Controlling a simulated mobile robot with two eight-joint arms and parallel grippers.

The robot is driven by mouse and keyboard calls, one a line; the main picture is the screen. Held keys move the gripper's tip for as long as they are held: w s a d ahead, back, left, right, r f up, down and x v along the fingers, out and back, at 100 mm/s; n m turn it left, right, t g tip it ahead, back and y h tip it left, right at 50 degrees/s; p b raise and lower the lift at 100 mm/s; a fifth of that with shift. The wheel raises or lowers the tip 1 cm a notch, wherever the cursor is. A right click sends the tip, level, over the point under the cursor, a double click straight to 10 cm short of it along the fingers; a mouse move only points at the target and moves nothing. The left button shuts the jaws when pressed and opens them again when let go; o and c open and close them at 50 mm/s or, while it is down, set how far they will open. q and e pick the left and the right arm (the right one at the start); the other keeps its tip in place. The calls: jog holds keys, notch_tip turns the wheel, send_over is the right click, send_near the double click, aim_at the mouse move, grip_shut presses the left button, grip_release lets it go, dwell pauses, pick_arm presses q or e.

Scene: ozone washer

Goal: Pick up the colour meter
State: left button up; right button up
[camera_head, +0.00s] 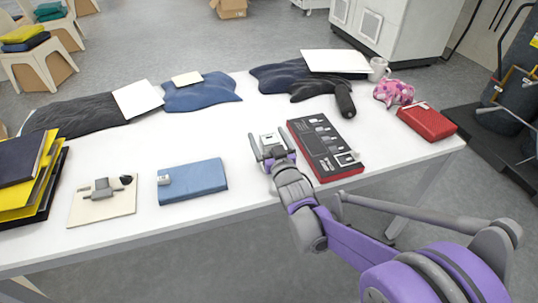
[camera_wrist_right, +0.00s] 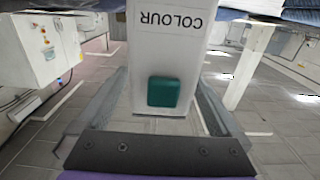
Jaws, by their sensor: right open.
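The colour meter (camera_head: 269,138) is a small pale box near the middle of the white table, left of the black and red panel. In the right wrist view the white colour meter (camera_wrist_right: 168,52) shows the word COLOUR upside down and a green square button. My right gripper (camera_head: 271,151) is at the meter, with its fingers open. In the right wrist view the right gripper (camera_wrist_right: 162,92) has one finger on each side of the meter, with gaps showing near the button. The meter's far end is out of that frame. My left gripper is not in view.
The black and red panel (camera_head: 323,148) lies close on the right, and a blue case (camera_head: 200,181) on the left. Dark and blue garments (camera_head: 200,93), a red box (camera_head: 427,122) and a mug (camera_head: 378,69) are farther off. The table's centre (camera_head: 225,128) is mostly clear.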

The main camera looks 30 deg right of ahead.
jog(key=shift+x, duration=0.8)
jog(key=shift+s, duration=0.15)
grip_shut()
